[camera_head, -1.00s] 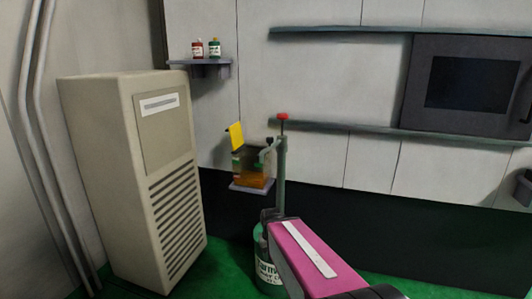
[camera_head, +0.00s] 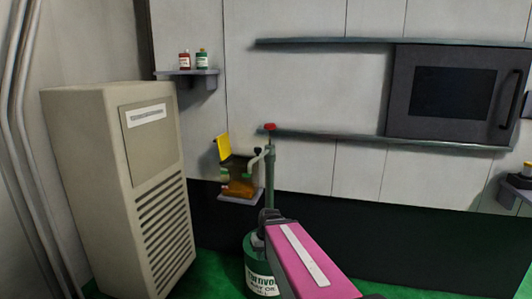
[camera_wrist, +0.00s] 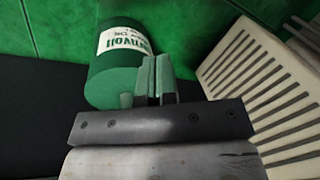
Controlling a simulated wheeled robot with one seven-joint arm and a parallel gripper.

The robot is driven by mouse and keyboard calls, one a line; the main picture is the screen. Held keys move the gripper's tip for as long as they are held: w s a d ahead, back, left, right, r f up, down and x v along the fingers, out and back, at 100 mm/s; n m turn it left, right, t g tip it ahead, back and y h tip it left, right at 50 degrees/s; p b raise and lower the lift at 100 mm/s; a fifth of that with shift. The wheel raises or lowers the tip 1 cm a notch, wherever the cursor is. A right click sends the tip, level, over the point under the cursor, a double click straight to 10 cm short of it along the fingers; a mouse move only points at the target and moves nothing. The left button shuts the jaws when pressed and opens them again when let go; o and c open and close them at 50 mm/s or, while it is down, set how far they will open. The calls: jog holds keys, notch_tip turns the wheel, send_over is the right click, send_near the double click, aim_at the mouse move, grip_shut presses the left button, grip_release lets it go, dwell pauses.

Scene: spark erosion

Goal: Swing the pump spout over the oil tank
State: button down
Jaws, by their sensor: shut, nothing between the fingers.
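The pump stands on a green drum (camera_head: 259,277) with a white label; its green post (camera_head: 270,180) rises to a red knob (camera_head: 270,127). Its pale spout (camera_head: 257,158) reaches left from the post and bends down near the right side of the oil tank (camera_head: 238,187). I cannot tell whether its tip is over the opening. The tank holds amber oil, and its yellow lid (camera_head: 223,148) stands raised. My gripper (camera_head: 268,214) is shut and empty, in front of the lower post in the head view. The wrist view shows its fingers (camera_wrist: 155,70) against the drum (camera_wrist: 112,78); contact is unclear.
A beige louvred cabinet (camera_head: 115,185) stands left of the tank. A small shelf (camera_head: 187,73) holds a red and a green bottle. A dark sliding door (camera_head: 455,95) hangs between wall rails at right. Green floor shows around the drum.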

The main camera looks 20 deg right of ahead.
jog(key=w+d+r+n+t+y, duration=0.2)
jog(key=w+d+r+y, duration=0.25)
jog(key=r, duration=0.35)
jog(key=w+d+r+n+t+y, duration=0.2)
jog(key=w+d+r+y, duration=0.1)
jog(key=w+r, duration=0.4)
jog(key=d+r+n+t+y, duration=0.2)
jog(key=d+r, duration=0.4)
jog(key=r, duration=0.4)
jog(key=w+d+r+n+t+y, duration=0.1)
jog(key=d+r+n, duration=0.4)
jog(key=r, duration=0.6)
jog(key=shift+w+d+t+y, duration=0.2)
jog(key=shift+d+t+y, duration=0.65)
jog(key=shift+y, duration=0.4)
jog(key=shift+a, duration=0.2)
jog(key=x, duration=1.4)
jog(key=shift+d, duration=0.1)
jog(key=shift+t, duration=0.25)
